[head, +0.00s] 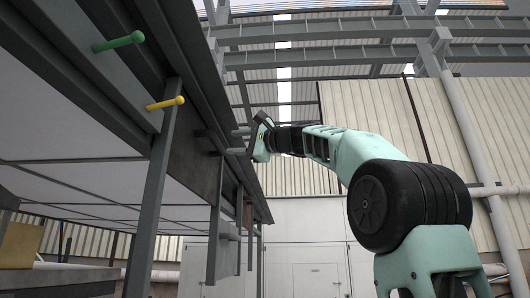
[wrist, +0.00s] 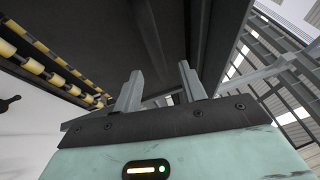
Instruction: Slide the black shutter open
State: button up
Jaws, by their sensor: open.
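A dark panel (head: 193,160), which looks like the black shutter, hangs upright on the side of the grey frame at left in the head view. I cannot tell for sure that it is the shutter, or how far it is open. My gripper (head: 237,141) is at the right of the panel, with its two fingers pointing left toward the frame. In the wrist view my gripper (wrist: 159,86) shows its two grey fingers spread apart with nothing between them. A dark surface (wrist: 160,35) fills the view beyond the fingertips. Contact cannot be made out.
A green peg (head: 119,42) and a yellow peg (head: 165,103) stick out from the frame. A grey post (head: 151,195) stands below the yellow one. Yellow rollers (wrist: 28,65) line a rail in the wrist view. Open space lies right of the frame.

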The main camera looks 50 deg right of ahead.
jog(key=b+v, duration=0.4)
jog(key=v, duration=0.6)
jog(key=shift+r, duration=0.1)
